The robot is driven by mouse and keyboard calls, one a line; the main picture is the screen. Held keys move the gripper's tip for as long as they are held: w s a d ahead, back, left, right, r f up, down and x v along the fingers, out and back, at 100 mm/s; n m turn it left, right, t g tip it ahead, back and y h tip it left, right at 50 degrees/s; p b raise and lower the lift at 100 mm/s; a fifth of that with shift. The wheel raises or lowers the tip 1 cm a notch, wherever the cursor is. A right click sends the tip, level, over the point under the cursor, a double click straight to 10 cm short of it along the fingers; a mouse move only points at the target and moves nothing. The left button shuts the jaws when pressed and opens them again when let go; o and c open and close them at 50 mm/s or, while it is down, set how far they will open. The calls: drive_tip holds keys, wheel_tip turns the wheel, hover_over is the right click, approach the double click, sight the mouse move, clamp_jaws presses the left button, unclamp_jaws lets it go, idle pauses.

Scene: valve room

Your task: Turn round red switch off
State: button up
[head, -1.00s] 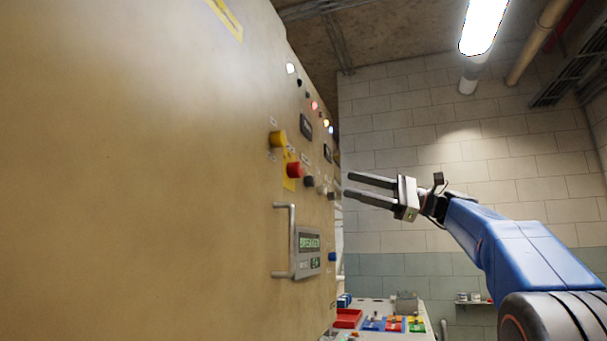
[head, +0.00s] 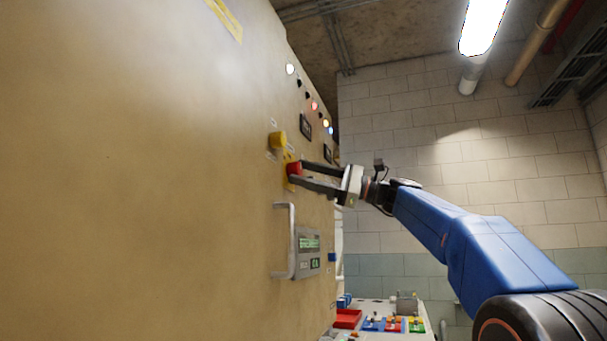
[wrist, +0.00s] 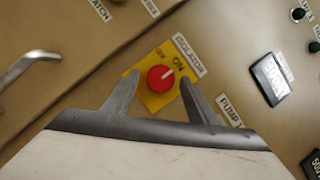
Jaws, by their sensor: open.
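The round red switch (head: 294,168) sits on a yellow plate on the tan panel. In the wrist view the red switch (wrist: 161,78) has a pale pointer mark towards its upper right, near the word "ON", and an "ISOLATOR" label (wrist: 188,54) above. My gripper (head: 296,173) is open at the panel, its fingertips close to the switch. In the wrist view its two fingers (wrist: 158,80) stand on either side of the switch, with a gap to each side. I cannot tell whether the tips touch the plate.
A metal handle (head: 286,240) and a breaker display (head: 308,250) lie below. A table (head: 372,306) with a red tray (head: 347,318) stands lower down. Open room lies to the right.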

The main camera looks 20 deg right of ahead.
drive_tip(key=shift+w+a, duration=0.1)
drive_tip(key=shift+a, duration=0.2)
drive_tip(key=shift+c, duration=0.7)
drive_tip(key=c, duration=0.9)
drive_tip(key=shift+c, duration=0.2)
